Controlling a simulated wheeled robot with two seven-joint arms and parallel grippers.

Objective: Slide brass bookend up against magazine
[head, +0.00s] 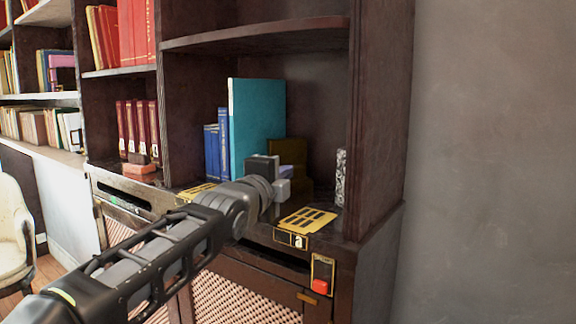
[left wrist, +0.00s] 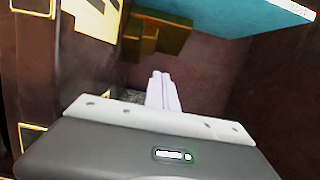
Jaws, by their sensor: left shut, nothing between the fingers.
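The brass bookend (head: 293,150) stands in the shelf compartment, dark gold and partly hidden behind my left gripper. A tall teal volume (head: 255,112), which I take as the magazine, stands upright to its left. Whether the two touch is hidden in the head view. My left gripper (head: 284,180) is shut and empty, in front of the bookend. In the left wrist view, the closed pale fingers (left wrist: 163,90) point into the compartment. The bookend (left wrist: 168,37) shows beyond them and the teal magazine (left wrist: 230,12) at the top. My right gripper is out of view.
Blue books (head: 217,150) stand left of the magazine. A black-and-white speckled object (head: 340,178) stands near the compartment's right wall. A yellow slotted plate (head: 307,220) lies at the shelf's front edge. An upper shelf (head: 255,36) spans above; the right side panel (head: 383,120) bounds the space.

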